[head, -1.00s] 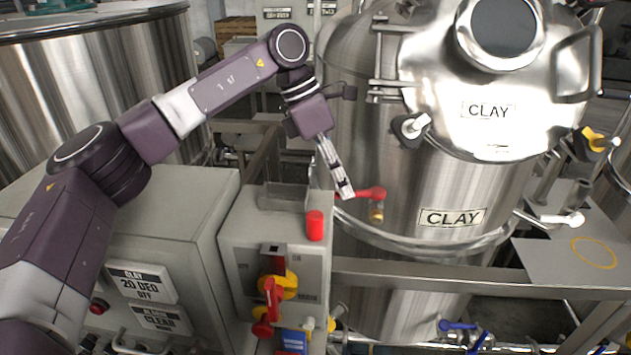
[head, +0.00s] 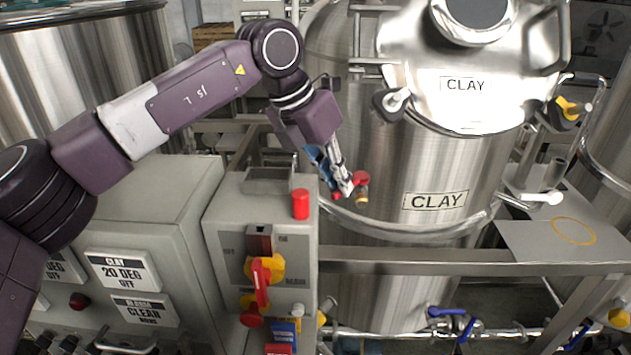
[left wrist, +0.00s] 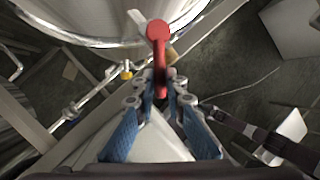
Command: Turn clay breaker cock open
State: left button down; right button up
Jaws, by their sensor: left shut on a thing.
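The clay breaker cock has a red lever (head: 361,178) on a brass body (head: 361,196), low on the left front of the steel CLAY tank (head: 440,165). My left gripper (head: 347,188) reaches down to it from the upper left and is shut on the red lever. In the left wrist view the red lever (left wrist: 157,32) runs from its rounded end down between the fingertips (left wrist: 161,84). The blue-padded fingers hide part of the lever. The brass body (left wrist: 171,54) shows just beside it.
A grey switch box (head: 262,215) with a red button (head: 300,204) and a red-yellow rotary switch (head: 263,275) stands just left of and below the gripper. A steel frame rail (head: 450,262) crosses in front of the tank. Blue-handled valves (head: 447,312) sit below it.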

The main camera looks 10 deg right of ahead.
pick_arm(q)
jog(key=shift+d+r, duration=0.1)
dwell(0.4)
jog(key=c, duration=2)
grip_release()
jog(key=shift+o, duration=0.2)
jog(key=v, duration=1.2)
jog(key=shift+s, duration=0.15)
jog(key=shift+c, duration=0.6)
